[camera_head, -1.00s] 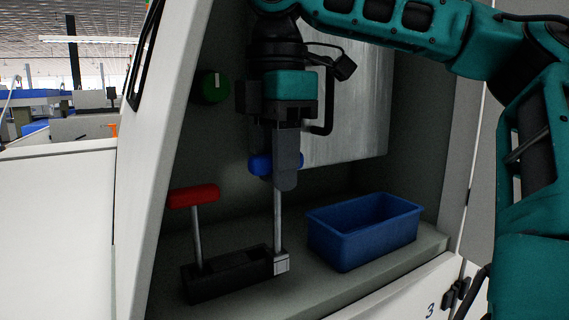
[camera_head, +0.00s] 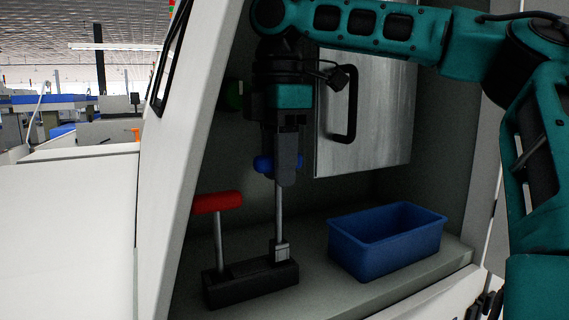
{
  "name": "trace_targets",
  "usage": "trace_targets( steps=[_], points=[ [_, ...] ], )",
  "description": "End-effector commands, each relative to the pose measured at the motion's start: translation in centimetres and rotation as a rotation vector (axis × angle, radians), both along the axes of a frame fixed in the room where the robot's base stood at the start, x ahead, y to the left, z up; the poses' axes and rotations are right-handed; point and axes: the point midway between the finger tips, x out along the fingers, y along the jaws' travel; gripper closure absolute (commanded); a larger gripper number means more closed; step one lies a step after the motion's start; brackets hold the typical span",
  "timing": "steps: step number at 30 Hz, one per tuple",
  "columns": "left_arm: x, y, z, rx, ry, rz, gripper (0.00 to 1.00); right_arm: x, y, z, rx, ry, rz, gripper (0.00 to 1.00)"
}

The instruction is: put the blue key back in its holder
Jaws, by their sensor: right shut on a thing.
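The blue key has a blue handle (camera_head: 264,164), a steel shaft (camera_head: 278,212) and a square metal end (camera_head: 281,250). It hangs upright, and my right gripper (camera_head: 287,168) is shut on its handle, hiding part of it. The black holder (camera_head: 245,288) lies on the shelf below. The key's square end is at the top of the holder's right part. I cannot tell whether it touches the holder or is just above it. A red-handled key (camera_head: 217,203) stands upright in the holder's left part. My left gripper is not in view.
A blue open bin (camera_head: 387,245) stands on the grey shelf right of the holder. A metal panel with a black handle (camera_head: 350,105) is behind my right arm. The white cabinet side (camera_head: 175,190) edges the recess on the left.

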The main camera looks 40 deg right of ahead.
Motion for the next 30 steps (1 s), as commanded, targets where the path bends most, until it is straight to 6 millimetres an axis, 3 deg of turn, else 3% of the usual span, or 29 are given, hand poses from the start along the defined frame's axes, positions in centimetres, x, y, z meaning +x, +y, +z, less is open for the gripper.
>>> trace_targets(
  steps=[18, 30],
  points=[
    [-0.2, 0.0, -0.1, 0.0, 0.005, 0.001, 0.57, 0.5, -0.1, -3.1, 0.001, 0.0, 0.001, 1.0],
    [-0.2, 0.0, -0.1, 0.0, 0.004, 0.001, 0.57, 0.5, -0.1, -3.9, 0.0, -0.002, 0.0, 1.0]
  ],
)
